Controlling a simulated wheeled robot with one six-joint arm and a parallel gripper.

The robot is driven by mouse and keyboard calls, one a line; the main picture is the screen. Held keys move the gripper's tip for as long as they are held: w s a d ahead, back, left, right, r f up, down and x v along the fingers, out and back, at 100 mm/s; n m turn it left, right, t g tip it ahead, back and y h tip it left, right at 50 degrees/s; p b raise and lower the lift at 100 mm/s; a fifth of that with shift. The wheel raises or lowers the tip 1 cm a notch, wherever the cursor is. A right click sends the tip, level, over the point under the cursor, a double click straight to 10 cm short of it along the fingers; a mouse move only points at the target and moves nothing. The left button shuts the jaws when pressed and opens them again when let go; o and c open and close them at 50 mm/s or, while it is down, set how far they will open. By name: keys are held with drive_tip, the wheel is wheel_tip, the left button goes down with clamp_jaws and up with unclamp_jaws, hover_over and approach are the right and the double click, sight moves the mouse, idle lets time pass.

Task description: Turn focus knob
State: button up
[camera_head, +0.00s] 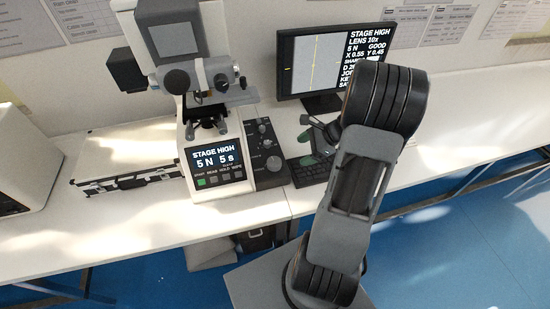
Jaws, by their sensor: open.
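The hardness tester (190,60) stands on the white bench at the left, its lit panel (213,161) reading "STAGE HIGH" and "5 N 5 s". A dark control box (257,150) on its right side carries several knobs, the largest a grey round knob (273,163) near the front. No readable label tells which is the focus knob. My gripper (315,145) is open, right of the control box and apart from it, above the keyboard. It is partly hidden by my arm.
A monitor (318,65) behind reads "STAGE HIGH", "LENS 10x", "5 N GOOD"; my arm covers its lower right. A keyboard (308,175) lies below my gripper. A silver case (125,155) lies left of the tester. The bench is clear at the right.

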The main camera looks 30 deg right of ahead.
sight(275, 161)
drive_tip(key=w+a+f+m, duration=0.1)
drive_tip(key=w+a+f, duration=0.1)
drive_tip(key=f, duration=0.1)
drive_tip(key=w+a+f+m, duration=0.1)
drive_tip(key=w+a+f, duration=0.1)
drive_tip(key=a+f, duration=0.1)
drive_tip(key=w+a+f+m+p, duration=0.1)
drive_tip(key=w+a+f, duration=0.1)
drive_tip(key=a+f, duration=0.1)
drive_tip(key=shift+w+f+t, duration=0.3)
drive_tip(key=shift+c, duration=0.4)
drive_tip(key=c, duration=0.8)
drive_tip(key=n+g, duration=0.1)
drive_tip(key=n, duration=0.1)
drive_tip(key=n+g+y, duration=0.1)
drive_tip(key=n+g, duration=0.1)
drive_tip(key=shift+n+y, duration=0.3)
drive_tip(key=shift+n, duration=0.1)
drive_tip(key=shift+c, duration=0.2)
